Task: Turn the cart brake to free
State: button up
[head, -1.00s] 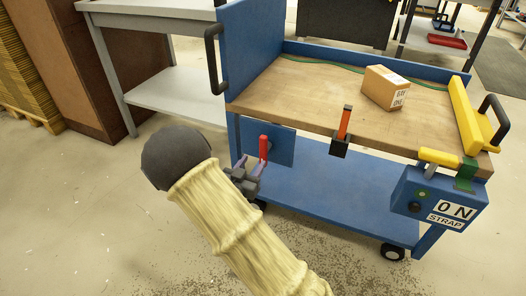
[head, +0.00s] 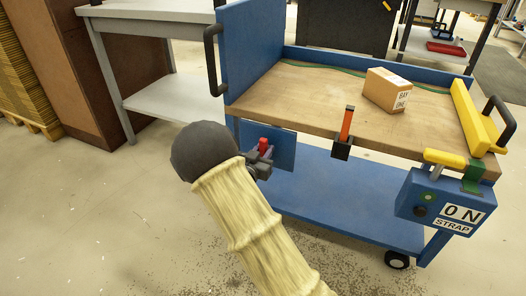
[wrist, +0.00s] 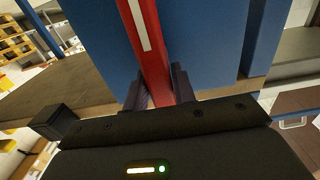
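The cart brake is a red lever (head: 263,144) on a blue plate (head: 283,150) below the left front of the cart's wooden top. My gripper (head: 261,155) is at this lever in the head view. In the wrist view the red lever (wrist: 151,55), with a white stripe, runs between the two dark fingers (wrist: 162,88). The fingers press close on both sides of it, and the gripper looks shut on it. The lever's lower part is hidden behind the gripper body. I see no brake marking that can be read.
The blue cart's wooden top (head: 300,100) bears a cardboard box (head: 387,90). An orange lever (head: 347,124) stands at its front edge. A blue box (head: 440,207) reading "ON STRAP" hangs at the right with a yellow handle (head: 445,158). A grey table (head: 165,95) stands behind left.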

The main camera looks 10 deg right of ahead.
jog(key=c, duration=0.5)
jog(key=shift+o, duration=0.2)
jog(key=shift+a+r+n+p, duration=0.15)
jog(key=shift+n+p, duration=0.25)
jog(key=shift+p, duration=0.4)
jog(key=n+p, duration=0.2)
jog(key=p, duration=0.2)
jog(key=shift+w+a+r, duration=0.1)
jog(key=shift+w, duration=0.05)
jog(key=n+p, duration=0.1)
jog(key=p, duration=0.1)
jog(key=n+p, duration=0.3)
jog(key=p, duration=0.1)
jog(key=shift+w+a+f+n, duration=0.2)
jog(key=shift+a+n, duration=0.1)
jog(key=n+p, duration=0.2)
jog(key=n, duration=0.1)
jog(key=f+n+p, duration=0.1)
jog(key=n, duration=0.3)
jog(key=f+n+p, duration=0.1)
jog(key=n+p, duration=0.1)
jog(key=n, duration=0.1)
jog(key=shift+w+a+n+p, duration=0.2)
jog(key=shift+a+n+p, duration=0.1)
jog(key=shift+a, duration=0.05)
jog(key=shift+f, duration=0.1)
